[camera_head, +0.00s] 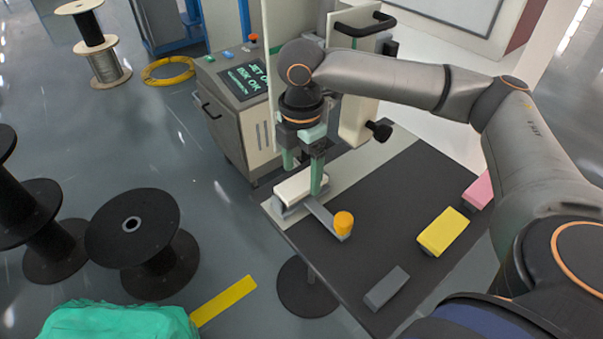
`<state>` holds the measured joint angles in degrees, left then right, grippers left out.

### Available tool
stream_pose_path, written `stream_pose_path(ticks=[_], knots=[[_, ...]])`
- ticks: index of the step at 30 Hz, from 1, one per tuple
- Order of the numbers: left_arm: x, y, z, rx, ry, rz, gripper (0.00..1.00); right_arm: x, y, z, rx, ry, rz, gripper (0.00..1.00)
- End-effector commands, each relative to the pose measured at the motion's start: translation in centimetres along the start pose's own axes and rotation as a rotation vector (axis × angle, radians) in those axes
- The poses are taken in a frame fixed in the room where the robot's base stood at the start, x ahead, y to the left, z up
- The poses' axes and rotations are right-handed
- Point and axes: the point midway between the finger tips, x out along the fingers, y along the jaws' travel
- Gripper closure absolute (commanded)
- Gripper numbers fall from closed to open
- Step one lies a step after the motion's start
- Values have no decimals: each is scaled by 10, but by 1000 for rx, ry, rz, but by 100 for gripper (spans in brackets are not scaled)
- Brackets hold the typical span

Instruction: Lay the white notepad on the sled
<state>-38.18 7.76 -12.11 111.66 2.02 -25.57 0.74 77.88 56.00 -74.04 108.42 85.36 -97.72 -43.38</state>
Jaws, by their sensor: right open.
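The white notepad (297,187) is a small pale block at the left end of the dark table. It appears to rest on the grey sled (325,217), a low base with a bar running toward an orange knob (343,222). My right gripper (304,178) points down at the notepad with its green fingers apart. One finger is in front of the notepad's right end and the other is by its back left side. I cannot tell whether the fingers touch it. My left gripper is not in view.
A yellow block (442,231), a pink block (479,190) and a grey block (386,288) lie on the table (384,219). A grey machine with a screen (245,77) stands behind. Black spools (132,228) stand on the floor at left. The table's middle is clear.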

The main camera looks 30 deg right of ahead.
Motion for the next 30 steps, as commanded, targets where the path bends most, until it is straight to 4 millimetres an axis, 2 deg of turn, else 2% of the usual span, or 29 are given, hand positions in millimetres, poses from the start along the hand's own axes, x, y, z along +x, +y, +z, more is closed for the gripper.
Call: stream_pose_path(ticks=[3,10,15,30], knots=[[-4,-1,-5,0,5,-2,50,-25,1,0,0,1,4,14],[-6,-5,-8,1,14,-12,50,-56,0,0,0,1,1,14],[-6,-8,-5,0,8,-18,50,-62,0,0,0,1,0,14],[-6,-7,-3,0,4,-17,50,-62,0,0,0,0,0,14]])
